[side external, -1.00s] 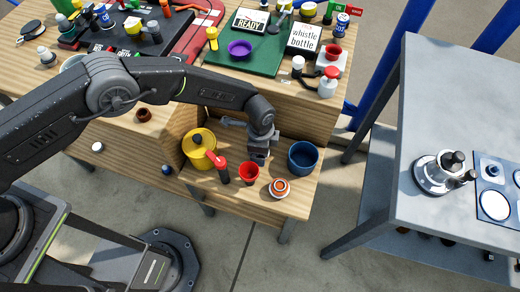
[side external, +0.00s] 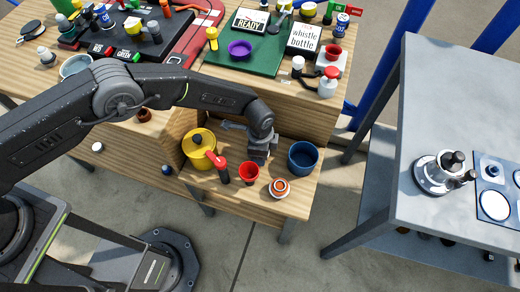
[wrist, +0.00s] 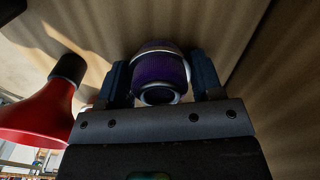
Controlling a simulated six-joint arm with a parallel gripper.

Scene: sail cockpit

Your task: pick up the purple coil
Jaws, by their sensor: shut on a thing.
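The purple coil (wrist: 160,72) is in the wrist view, a purple band with pale metal rims and a dark round end facing the camera. It sits between the two fingers of my gripper (wrist: 161,88), which are shut on it from both sides. In the side external view my gripper (side external: 258,152) is over the lower wooden shelf, between the red cup and the blue pot. The coil cannot be made out there; my gripper and arm hide it.
A yellow pot (side external: 198,150), a red cup (side external: 249,172), a blue pot (side external: 302,158) and an orange-and-white round item (side external: 279,188) stand close around on the shelf. A red flared thing with a black end (wrist: 40,112) is left of my gripper in the wrist view.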

